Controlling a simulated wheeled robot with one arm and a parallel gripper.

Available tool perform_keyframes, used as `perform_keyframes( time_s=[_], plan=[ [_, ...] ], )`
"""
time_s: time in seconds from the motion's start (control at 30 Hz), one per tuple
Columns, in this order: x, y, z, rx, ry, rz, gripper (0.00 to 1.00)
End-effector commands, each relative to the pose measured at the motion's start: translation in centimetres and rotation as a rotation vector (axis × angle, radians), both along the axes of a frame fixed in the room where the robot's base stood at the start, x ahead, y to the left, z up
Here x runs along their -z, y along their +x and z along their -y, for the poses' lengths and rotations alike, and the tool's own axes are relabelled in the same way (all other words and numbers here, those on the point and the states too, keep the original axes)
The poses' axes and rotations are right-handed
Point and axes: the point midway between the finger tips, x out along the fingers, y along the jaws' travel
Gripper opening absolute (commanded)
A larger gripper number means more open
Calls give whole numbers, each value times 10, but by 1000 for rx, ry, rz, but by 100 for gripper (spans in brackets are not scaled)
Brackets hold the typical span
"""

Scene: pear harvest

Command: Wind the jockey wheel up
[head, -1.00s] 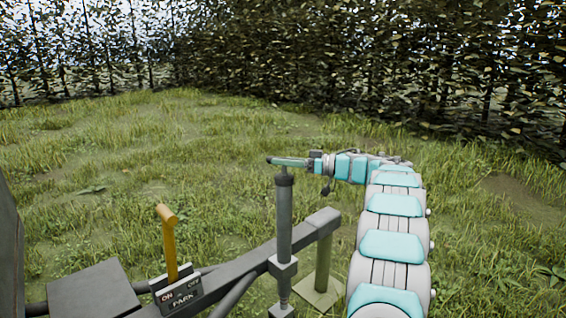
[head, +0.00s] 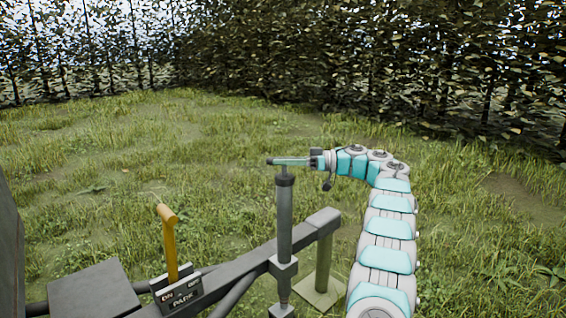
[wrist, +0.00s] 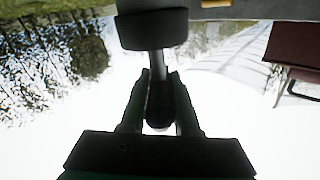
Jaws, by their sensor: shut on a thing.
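The jockey wheel's grey upright tube (head: 285,220) stands clamped to the side of a dark grey drawbar, with a dark cap on top. Its lower end runs off the bottom of the head view, and no wheel shows. My gripper (head: 287,161) lies level just above the cap, reaching in from the right. In the wrist view my gripper (wrist: 160,74) has its two fingers closed around the dark crank handle (wrist: 158,90), whose rounded end shows between them. The dark tube cap (wrist: 151,29) is just beyond the fingertips.
A yellow lever (head: 168,242) stands on the drawbar (head: 235,272) behind an ON/OFF PARK plate (head: 181,292), left of the tube. A post (head: 323,262) with a flat foot stands close right. Grass (head: 130,150) is open behind, bounded by a hedge (head: 400,70).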

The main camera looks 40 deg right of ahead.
Motion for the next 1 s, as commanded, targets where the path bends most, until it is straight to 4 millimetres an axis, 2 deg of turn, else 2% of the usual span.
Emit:
perform_keyframes(
  time_s=[0.67,0.7,0.93,1.0],
  plan=[
    [-2,0,0,-15,2,3,0],
    [-2,0,0,-15,1,3,31],
    [-1,0,0,-16,0,1,57],
    [-1,0,0,-16,1,1,59]
  ],
)
